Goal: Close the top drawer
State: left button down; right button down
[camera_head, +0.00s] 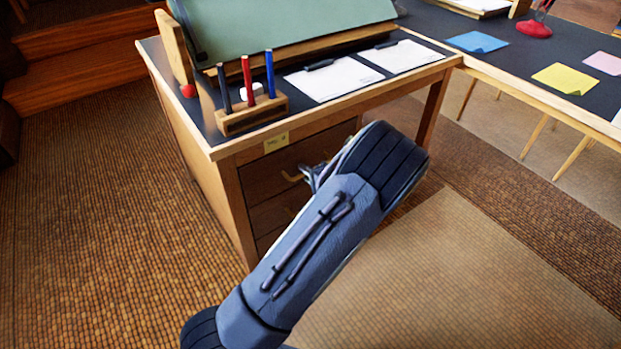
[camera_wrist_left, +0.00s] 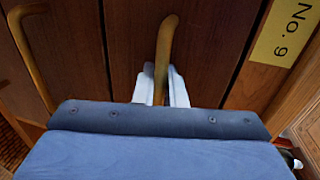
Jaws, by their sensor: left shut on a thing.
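The desk's top drawer (camera_head: 278,172) is a dark wood front just under the tabletop's edge strip. It looks about flush with the desk; a small gap cannot be ruled out. It also fills the middle of the left wrist view (camera_wrist_left: 130,50). Its curved brass handle (camera_wrist_left: 168,42) sits between the white fingers of my left gripper (camera_wrist_left: 161,90), which is shut on it. In the head view the handle (camera_head: 293,177) shows partly beside my left gripper (camera_head: 312,176), and my forearm hides much of the drawer front. My right gripper is not in view.
A lower drawer (camera_head: 268,214) with its own handle (camera_wrist_left: 32,55) is below. The carpet (camera_head: 100,200) left of the desk is clear.

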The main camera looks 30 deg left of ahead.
pick_arm(q)
jog(key=c, duration=1.6)
grip_release()
jog(key=shift+a, duration=0.25)
jog(key=p+v, duration=0.1)
jog(key=v, duration=0.7)
